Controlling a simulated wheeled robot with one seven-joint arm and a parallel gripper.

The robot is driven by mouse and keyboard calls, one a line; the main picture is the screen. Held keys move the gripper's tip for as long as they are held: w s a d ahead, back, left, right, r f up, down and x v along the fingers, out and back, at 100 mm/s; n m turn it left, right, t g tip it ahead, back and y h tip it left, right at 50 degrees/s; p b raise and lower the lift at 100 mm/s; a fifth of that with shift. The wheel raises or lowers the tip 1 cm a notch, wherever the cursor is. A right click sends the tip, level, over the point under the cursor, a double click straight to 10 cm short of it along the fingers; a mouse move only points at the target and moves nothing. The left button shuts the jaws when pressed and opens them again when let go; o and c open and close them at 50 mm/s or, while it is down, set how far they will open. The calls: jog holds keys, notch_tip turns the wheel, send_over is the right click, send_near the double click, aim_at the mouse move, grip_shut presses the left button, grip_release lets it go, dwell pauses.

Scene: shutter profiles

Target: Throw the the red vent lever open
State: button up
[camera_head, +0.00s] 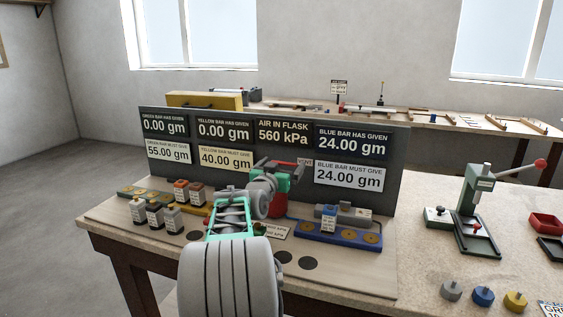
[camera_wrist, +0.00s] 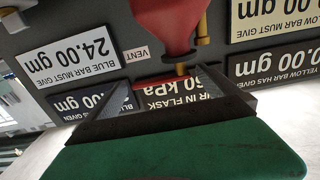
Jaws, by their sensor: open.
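The red vent lever (camera_wrist: 162,81) shows in the wrist view as a thin red bar beside the white VENT label (camera_wrist: 136,54). It appears between the tips of my gripper (camera_wrist: 163,90), whose dark fingers are apart. I cannot tell whether they touch it. A red flask (camera_wrist: 165,22) with a brass fitting (camera_wrist: 203,28) is just above the lever in that picture. In the head view my gripper (camera_head: 277,178) is in front of the display panel, and my arm hides most of the flask and lever.
The dark display panel (camera_head: 400,150) stands close behind my gripper. A blue bar (camera_head: 338,234) with round pads lies to the right, and several small labelled blocks (camera_head: 155,213) stand to the left. A green press (camera_head: 474,205) stands further right on the bench.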

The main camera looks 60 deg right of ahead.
jog(key=shift+w+d, duration=0.1)
jog(key=shift+d, duration=0.8)
jog(key=shift+c, duration=0.2)
jog(key=c, duration=2)
